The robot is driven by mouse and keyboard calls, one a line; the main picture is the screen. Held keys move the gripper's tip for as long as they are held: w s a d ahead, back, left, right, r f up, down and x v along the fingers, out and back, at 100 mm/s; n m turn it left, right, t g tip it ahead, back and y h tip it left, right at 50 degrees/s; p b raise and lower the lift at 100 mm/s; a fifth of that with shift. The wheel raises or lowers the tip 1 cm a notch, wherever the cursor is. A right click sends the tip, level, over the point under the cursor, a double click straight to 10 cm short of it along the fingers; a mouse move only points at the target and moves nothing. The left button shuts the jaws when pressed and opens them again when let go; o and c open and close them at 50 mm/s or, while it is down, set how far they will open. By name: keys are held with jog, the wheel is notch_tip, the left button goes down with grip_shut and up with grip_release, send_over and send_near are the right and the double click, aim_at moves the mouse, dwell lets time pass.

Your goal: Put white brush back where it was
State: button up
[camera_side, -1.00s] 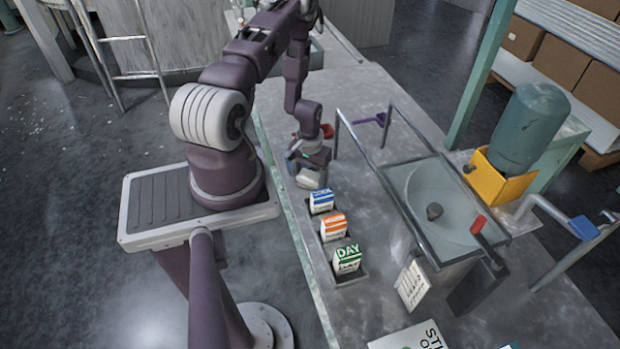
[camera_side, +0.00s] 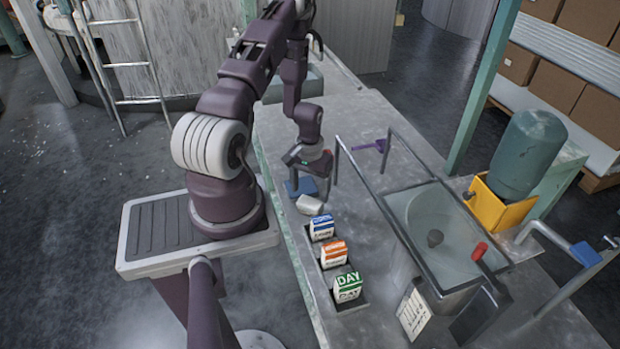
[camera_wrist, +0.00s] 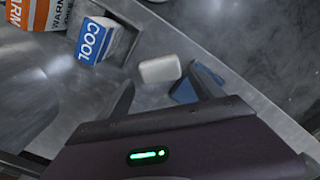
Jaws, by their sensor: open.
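The white brush (camera_side: 310,205) shows as a rounded white block on the grey bench, beyond the blue COOL carton. In the wrist view the brush (camera_wrist: 160,68) lies just past my fingertips, apart from the COOL carton (camera_wrist: 95,40). I cannot make out any bristles. My gripper (camera_side: 306,180) is open and empty, on the far side of the brush in the side view. In the wrist view its two fingers (camera_wrist: 162,88) stand apart, with the brush ahead of the gap. A blue object (camera_side: 302,187) lies beside the brush, partly hidden by my gripper.
A glass-sided basin (camera_side: 435,225) with metal rails is to the right. A purple item (camera_side: 370,146) lies behind. The bench between cartons and basin is clear.

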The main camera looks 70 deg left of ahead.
notch_tip(320, 180, up, 6)
notch_tip(320, 180, up, 8)
jog(key=m+y, duration=0.1)
jog(key=m, duration=0.1)
send_over(311, 202)
jog(key=w+d, duration=0.2)
jog(key=w, duration=0.2)
jog(key=w+d+r+m+t, duration=0.2)
jog(key=d+r, duration=0.5)
jog(key=r, duration=0.5)
jog(key=s+d+r+m+t, duration=0.1)
jog(key=s+d+r+m, duration=0.1)
jog(key=s+d+r, duration=0.4)
jog(key=s+d+r+m+t+h, duration=0.1)
jog(key=s+d+r+m+t, duration=0.1)
jog(key=s+d+r, duration=0.5)
jog(key=d+m, duration=0.1)
jog(key=d, duration=0.3)
jog(key=shift+r+t, duration=0.3)
